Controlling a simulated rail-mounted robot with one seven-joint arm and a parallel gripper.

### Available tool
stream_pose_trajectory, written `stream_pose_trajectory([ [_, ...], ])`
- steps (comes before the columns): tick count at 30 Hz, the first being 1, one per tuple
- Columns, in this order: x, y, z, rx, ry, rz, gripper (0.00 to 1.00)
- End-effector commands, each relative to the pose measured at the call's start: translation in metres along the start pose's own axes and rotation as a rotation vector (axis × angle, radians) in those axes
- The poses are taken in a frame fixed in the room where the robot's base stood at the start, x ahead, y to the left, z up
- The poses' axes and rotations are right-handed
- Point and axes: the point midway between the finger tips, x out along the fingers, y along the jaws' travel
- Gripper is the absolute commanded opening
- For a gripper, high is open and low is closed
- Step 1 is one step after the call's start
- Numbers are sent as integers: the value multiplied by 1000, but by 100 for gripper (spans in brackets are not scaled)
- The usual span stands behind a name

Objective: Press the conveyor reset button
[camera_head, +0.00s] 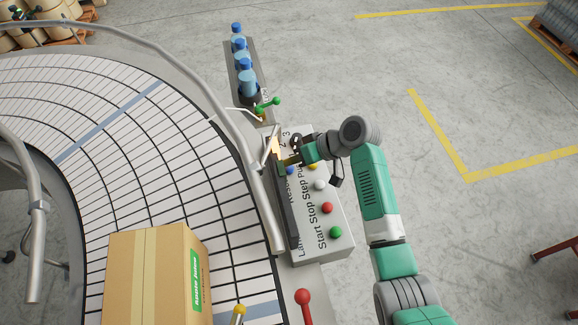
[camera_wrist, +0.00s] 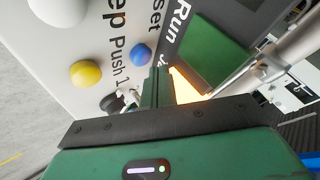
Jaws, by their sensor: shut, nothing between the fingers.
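The blue button (camera_head: 290,170) sits on the grey control panel (camera_head: 336,252), partly hidden by my gripper (camera_head: 285,161). In the wrist view the blue button (camera_wrist: 141,54) is in full view beside the printed letters "set", the end of a cut-off word. My gripper is shut and empty, with its green fingers (camera_wrist: 158,72) just beside the blue button in that picture. I cannot tell whether the fingertips touch the panel; no contact with the button shows.
A yellow button (camera_wrist: 85,73), a white one (camera_head: 320,185), a red one (camera_head: 327,208) and a green one (camera_head: 336,232) are close by. A glowing orange lamp (camera_wrist: 184,86) and a metal rail (camera_head: 240,140) flank the fingers. A box (camera_head: 150,275) stands on the curved conveyor.

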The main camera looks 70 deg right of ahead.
Motion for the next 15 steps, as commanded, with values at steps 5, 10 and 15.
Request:
stream_pose_trajectory([
  [5,0,0,0,0,0,0,0],
  [10,0,0,0,0,0,0,0],
  [15,4,3,3,0,0,0,0],
])
